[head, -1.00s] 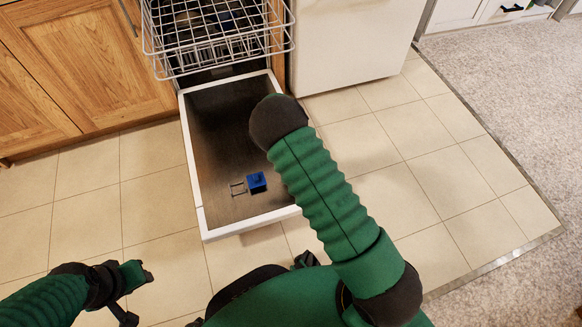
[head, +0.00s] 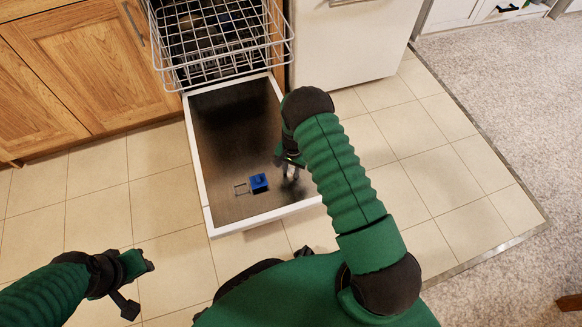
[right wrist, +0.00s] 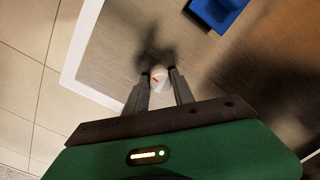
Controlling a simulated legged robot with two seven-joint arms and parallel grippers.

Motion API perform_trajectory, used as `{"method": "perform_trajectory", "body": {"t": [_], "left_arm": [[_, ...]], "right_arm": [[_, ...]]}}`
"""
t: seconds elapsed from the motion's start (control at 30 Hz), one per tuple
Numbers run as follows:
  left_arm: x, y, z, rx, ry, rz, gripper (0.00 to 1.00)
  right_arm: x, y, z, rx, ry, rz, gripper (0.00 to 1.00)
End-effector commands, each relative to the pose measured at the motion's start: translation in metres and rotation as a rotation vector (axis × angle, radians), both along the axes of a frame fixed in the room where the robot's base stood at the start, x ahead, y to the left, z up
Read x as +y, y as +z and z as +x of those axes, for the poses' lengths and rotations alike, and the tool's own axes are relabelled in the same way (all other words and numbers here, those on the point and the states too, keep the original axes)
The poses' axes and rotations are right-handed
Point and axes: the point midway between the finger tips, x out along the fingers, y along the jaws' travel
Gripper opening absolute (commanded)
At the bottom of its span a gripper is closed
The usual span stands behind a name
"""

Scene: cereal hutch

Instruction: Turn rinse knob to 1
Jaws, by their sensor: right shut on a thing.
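The rinse knob (right wrist: 159,77) is a small round white dial with a red mark, set in the open dishwasher door's inner face. My right gripper (right wrist: 158,84) has its two fingers on either side of the knob and is shut on it. The red mark shows slanted; no numbers can be read. In the head view my right gripper (head: 292,172) is over the door (head: 236,130), right of the blue dispenser part (head: 259,183), and the knob is not clear there. My left gripper (head: 138,283) is open and empty above the floor at lower left.
A wire rack (head: 222,45) juts out above the door's far end. A small outlined frame (head: 241,189) lies beside the blue part. Wooden cabinets (head: 85,70) stand at left and a white appliance (head: 355,45) at right. Tiled floor around the door is clear.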

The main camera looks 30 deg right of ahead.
Motion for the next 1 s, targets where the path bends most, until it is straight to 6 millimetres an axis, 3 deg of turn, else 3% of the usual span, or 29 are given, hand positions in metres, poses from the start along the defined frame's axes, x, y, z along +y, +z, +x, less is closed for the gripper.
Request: {"method": "perform_trajectory", "body": {"t": [0.3, 0.87, 0.9, 1.0], "left_arm": [[0.0, 0.0105, 0.0, 0.0, 0.0, 0.0, 0.36], [0.0, 0.0116, 0.0001, 0.0, 0.0, 0.0, 0.36], [0.0, 0.0116, 0.0001, 0.0, 0.0, 0.0, 0.36], [0.0, 0.0116, 0.0, 0.0, 0.0, 0.0, 0.36]], "right_arm": [[-0.0021, 0.0019, 0.0027, -0.008, 0.143, 0.001, 0.0], [-0.0025, 0.0013, 0.0034, -0.01, 0.18, 0.001, 0.0], [-0.0026, 0.0013, 0.0034, -0.01, 0.18, 0.001, 0.31], [-0.0021, 0.001, 0.0027, -0.008, 0.18, 0.002, 0.44]]}}
